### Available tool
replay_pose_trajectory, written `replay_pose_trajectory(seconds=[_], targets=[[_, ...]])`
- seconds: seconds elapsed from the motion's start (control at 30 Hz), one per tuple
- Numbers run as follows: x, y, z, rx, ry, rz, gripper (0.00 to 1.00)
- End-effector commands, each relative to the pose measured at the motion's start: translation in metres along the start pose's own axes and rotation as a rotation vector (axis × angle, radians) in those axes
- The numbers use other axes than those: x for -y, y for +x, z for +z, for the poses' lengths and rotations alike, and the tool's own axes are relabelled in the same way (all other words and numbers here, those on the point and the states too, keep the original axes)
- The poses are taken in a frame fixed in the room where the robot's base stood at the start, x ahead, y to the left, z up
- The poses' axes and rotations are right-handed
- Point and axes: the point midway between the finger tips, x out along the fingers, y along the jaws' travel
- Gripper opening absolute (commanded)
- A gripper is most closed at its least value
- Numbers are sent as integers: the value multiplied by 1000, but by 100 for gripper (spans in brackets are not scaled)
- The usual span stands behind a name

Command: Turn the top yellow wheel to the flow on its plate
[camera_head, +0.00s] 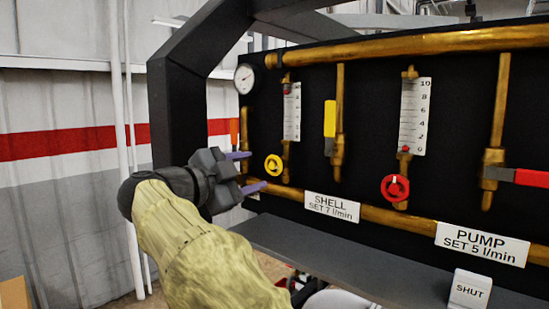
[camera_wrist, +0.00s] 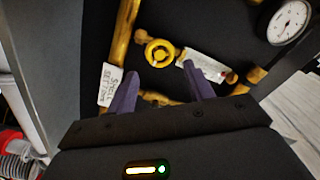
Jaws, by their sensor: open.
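The yellow wheel (camera_head: 273,165) is a small round knob at the foot of the left flow gauge (camera_head: 292,112). A red mark shows near the top of that gauge's scale; its exact reading is too small to tell. The white plate (camera_head: 332,207) to the lower right reads SHELL, SET 7 l/min. My gripper (camera_head: 246,171) is open and empty, with its purple fingers just left of the wheel and apart from it. In the wrist view the yellow wheel (camera_wrist: 160,53) lies beyond and between the fingertips (camera_wrist: 160,72), with the SHELL plate (camera_wrist: 110,84) at left.
A red wheel (camera_head: 395,187) sits under the right gauge (camera_head: 415,116), with a PUMP plate (camera_head: 482,244) reading SET 5 l/min below. A yellow lever (camera_head: 330,118), a red lever (camera_head: 532,178) and brass pipes stand out from the black panel. A grey shelf (camera_head: 330,262) runs beneath.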

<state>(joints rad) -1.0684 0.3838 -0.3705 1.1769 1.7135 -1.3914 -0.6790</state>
Motion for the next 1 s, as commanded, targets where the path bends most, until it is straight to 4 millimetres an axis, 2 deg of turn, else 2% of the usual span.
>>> replay_pose_trajectory(seconds=[0.2,0.4,0.53,0.8,0.83,1.0], targets=[[3,40,-3,-4,-4,1,52],[2,70,-1,-1,-3,0,52],[1,78,0,1,-2,-1,52],[1,78,2,5,-1,-4,52],[1,78,2,5,-1,-4,50],[1,77,2,5,-1,-4,20]])
